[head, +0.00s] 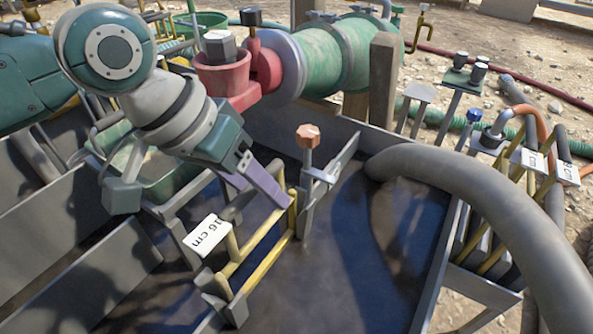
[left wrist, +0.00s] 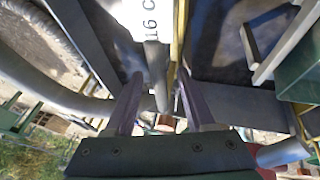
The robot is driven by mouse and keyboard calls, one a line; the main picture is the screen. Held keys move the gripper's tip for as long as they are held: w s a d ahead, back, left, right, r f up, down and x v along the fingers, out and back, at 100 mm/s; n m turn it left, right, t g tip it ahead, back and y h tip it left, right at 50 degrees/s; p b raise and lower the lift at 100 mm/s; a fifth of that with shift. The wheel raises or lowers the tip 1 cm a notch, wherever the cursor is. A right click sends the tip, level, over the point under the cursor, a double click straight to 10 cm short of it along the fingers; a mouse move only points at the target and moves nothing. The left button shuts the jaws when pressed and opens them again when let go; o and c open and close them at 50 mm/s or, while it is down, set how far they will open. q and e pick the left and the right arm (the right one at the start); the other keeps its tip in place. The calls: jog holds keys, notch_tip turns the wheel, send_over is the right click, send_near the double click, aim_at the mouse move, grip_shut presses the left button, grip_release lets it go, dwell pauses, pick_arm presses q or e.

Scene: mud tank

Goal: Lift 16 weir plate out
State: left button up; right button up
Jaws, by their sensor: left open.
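The 16 weir plate, with its white "16 cm" label (head: 207,235), stands in a yellow-edged slot frame (head: 258,246) across the dark tank. The label also shows at the top of the left wrist view (left wrist: 146,18). A grey bar-like handle (left wrist: 157,72) lies beside the label. My left gripper (head: 258,188) is above the plate's right part, its purple fingers apart. In the left wrist view the open fingers (left wrist: 158,104) are on either side of the handle's end, with a gap visible on both sides. The plate's lower part is hidden. My right gripper is not in view.
An orange-knobbed post (head: 308,137) with a grey clamp (head: 318,175) stands just right of the gripper. A thick grey hose (head: 470,190) curves into the tank. A red and green pipe (head: 320,55) lies behind. Other labelled plates (head: 532,160) stand in a rack at right.

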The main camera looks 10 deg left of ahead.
pick_arm(q)
jog(key=shift+f, duration=0.15)
dwell(0.8)
grip_shut()
dwell(1.2)
